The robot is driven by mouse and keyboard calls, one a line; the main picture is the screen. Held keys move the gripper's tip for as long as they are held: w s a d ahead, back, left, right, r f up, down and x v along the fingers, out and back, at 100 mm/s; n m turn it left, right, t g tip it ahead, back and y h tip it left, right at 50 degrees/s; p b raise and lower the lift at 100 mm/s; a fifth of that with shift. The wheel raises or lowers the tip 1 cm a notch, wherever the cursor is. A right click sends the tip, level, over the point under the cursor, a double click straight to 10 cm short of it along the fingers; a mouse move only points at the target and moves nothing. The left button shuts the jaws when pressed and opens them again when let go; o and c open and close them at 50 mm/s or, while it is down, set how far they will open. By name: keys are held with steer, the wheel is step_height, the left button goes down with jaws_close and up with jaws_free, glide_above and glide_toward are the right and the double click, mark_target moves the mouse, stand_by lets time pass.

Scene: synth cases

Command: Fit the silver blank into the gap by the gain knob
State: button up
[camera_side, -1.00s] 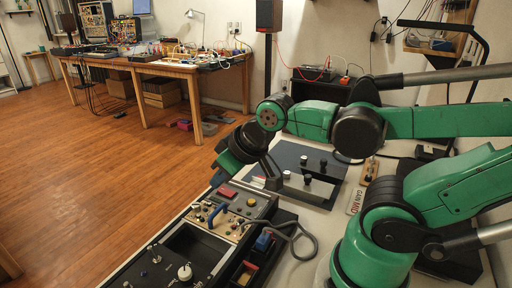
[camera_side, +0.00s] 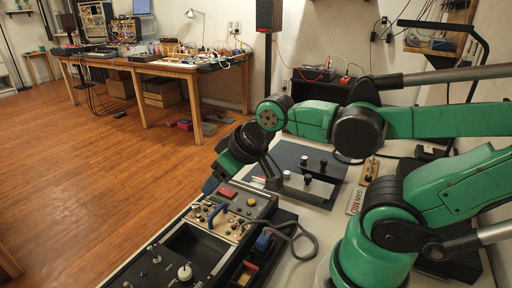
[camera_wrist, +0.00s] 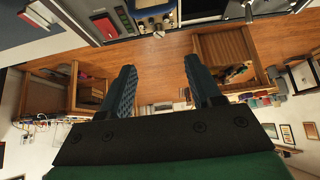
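My gripper (camera_side: 211,182) is above the far end of the black equipment case in the side view. In the wrist view, my gripper (camera_wrist: 160,75) has its two dark ribbed fingers wide apart, with nothing between them. The black case (camera_side: 122,271) has a dark rectangular opening (camera_side: 198,243) near its middle and a large pale knob (camera_side: 184,272) in front of it. I cannot read a gain marking beside that knob. A card lettered GAIN MID (camera_side: 356,200) lies on the bench. I cannot clearly pick out the silver blank.
A blue cable handle (camera_side: 217,214) and a grey cable (camera_side: 305,237) rise from the case's cream panel. Wooden floor is open to the left.

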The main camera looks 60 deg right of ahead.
steer(key=m+g, duration=0.7)
steer(key=m, duration=1.9)
glide_above(308, 176)
steer(key=f, duration=0.4)
steer(key=shift+w+a+f, duration=0.1)
steer(key=shift+w+f, duration=0.1)
steer(key=shift+s+f+m, duration=0.15)
steer(key=shift+s+m, duration=0.05)
steer(key=shift+m, duration=0.3)
steer(key=shift+d+f, duration=0.2)
steer(key=shift+f, duration=2.5)
jaws_close()
